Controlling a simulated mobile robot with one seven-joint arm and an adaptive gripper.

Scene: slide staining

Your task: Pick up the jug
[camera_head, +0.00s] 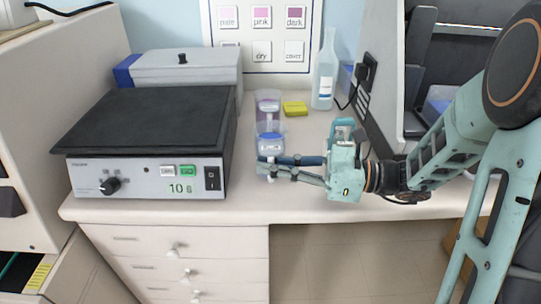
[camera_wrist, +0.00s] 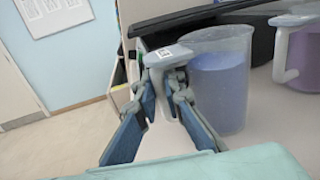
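Two clear jugs stand on the bench. The nearer one holds blue liquid: the blue jug (camera_head: 271,143) is in front of the purple jug (camera_head: 268,104) in the head view. In the wrist view the blue jug (camera_wrist: 220,85) fills the middle right, and the purple jug (camera_wrist: 300,52) is cut off at the right edge. My gripper (camera_head: 268,167) reaches in from the right. In the wrist view its fingers (camera_wrist: 164,85) lie on both sides of the blue jug's handle (camera_wrist: 160,104) and appear closed on it. The jug looks upright, apparently still on the bench.
A flat black-topped device (camera_head: 150,122) stands close on the left, with a grey lidded box (camera_head: 187,68) behind it. A yellow block (camera_head: 295,109) and a clear bottle (camera_head: 326,72) stand behind the jugs. The bench's front edge (camera_head: 240,213) is near; bare bench lies in front of the jugs.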

